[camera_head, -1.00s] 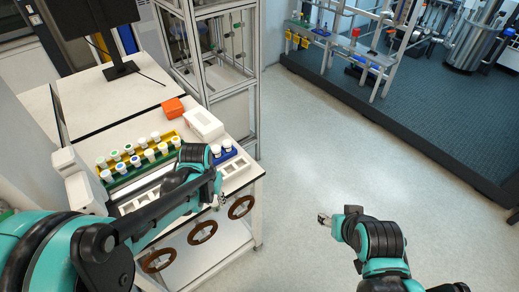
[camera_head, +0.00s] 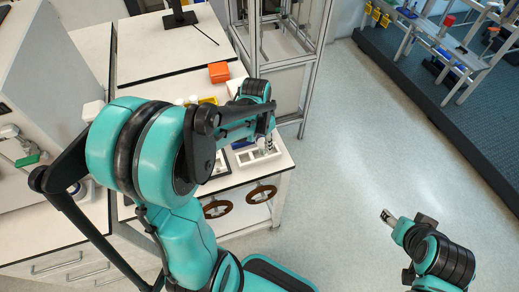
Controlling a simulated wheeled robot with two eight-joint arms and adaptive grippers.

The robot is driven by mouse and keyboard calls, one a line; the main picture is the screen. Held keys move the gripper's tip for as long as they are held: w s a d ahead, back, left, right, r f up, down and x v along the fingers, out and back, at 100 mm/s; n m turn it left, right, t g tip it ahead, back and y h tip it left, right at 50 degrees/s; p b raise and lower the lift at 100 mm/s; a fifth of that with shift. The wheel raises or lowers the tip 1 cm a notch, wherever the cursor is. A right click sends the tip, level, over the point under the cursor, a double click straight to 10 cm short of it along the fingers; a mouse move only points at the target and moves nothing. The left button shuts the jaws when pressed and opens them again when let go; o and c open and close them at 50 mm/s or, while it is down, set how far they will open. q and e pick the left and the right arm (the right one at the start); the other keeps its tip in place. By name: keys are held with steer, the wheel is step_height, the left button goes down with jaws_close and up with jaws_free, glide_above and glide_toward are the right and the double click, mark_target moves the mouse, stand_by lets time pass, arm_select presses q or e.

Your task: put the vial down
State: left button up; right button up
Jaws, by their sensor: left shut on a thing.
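My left arm reaches across the white workbench, and my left gripper (camera_head: 263,142) points down over a white rack (camera_head: 272,154) with square openings near the bench's right end. The gripper is shut on the vial, which is small and mostly hidden at the fingertips. I cannot tell whether the vial touches the rack. My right gripper (camera_head: 387,215) is over the floor at the right, well away from the bench; its fingers are too small to read.
An orange box (camera_head: 219,72) stands at the back of the bench. My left arm hides most of the yellow rack (camera_head: 208,101) and its vials. The floor (camera_head: 345,150) to the right is clear.

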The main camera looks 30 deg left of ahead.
arm_select(q)
steer(key=shift+w+a+f, duration=0.15)
steer(key=shift+a+f, duration=0.25)
steer(key=shift+a, duration=0.15)
steer(key=shift+w+a+f, duration=0.15)
steer(key=shift+a+f, duration=0.25)
steer(key=shift+a, duration=0.15)
steer(key=shift+f+b, duration=0.9)
steer(key=shift+f, duration=0.95)
steer(key=shift+f, duration=0.2)
steer(key=o, duration=1)
steer(key=shift+r, duration=0.15)
